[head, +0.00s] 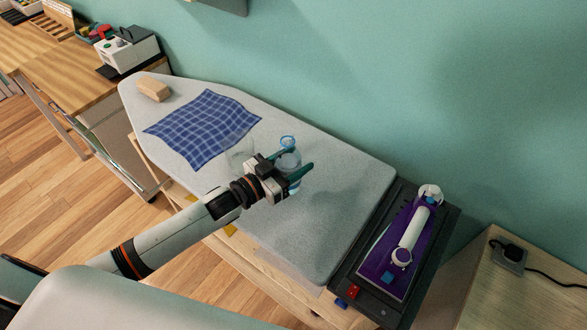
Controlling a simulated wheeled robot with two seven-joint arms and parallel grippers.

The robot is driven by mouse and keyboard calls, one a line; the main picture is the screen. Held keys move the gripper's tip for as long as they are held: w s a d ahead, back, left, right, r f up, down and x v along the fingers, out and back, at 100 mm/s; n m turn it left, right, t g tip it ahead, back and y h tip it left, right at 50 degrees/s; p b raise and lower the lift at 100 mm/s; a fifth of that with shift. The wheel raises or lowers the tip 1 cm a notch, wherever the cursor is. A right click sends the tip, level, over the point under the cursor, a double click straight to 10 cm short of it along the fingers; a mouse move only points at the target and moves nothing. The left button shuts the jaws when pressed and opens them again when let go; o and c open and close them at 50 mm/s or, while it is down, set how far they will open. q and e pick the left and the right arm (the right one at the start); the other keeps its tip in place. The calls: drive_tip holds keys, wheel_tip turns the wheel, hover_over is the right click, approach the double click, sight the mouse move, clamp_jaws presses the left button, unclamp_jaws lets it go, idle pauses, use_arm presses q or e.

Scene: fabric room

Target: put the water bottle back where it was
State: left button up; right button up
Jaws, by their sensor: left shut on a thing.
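The water bottle (289,161) is clear with a blue loop-shaped top, and it is over the middle of the grey ironing board (335,185). My left gripper (298,165) is shut on the bottle, with a finger on either side of it. The bottle looks roughly upright. My right gripper does not show.
A blue checked cloth (205,127) and a tan block (154,90) lie on the board's left part. A purple and white iron (408,240) rests on a dark tray (438,240) at right. A wooden table (520,290) with a black plug stands beyond. The board's right part is clear.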

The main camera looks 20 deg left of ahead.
sight(294, 171)
use_arm(q)
wheel_tip(294, 171, down, 3)
drive_tip(key=shift+r, duration=0.1)
drive_tip(key=shift+f, duration=0.2)
drive_tip(key=shift+f, duration=0.1)
drive_tip(key=o, duration=1.2)
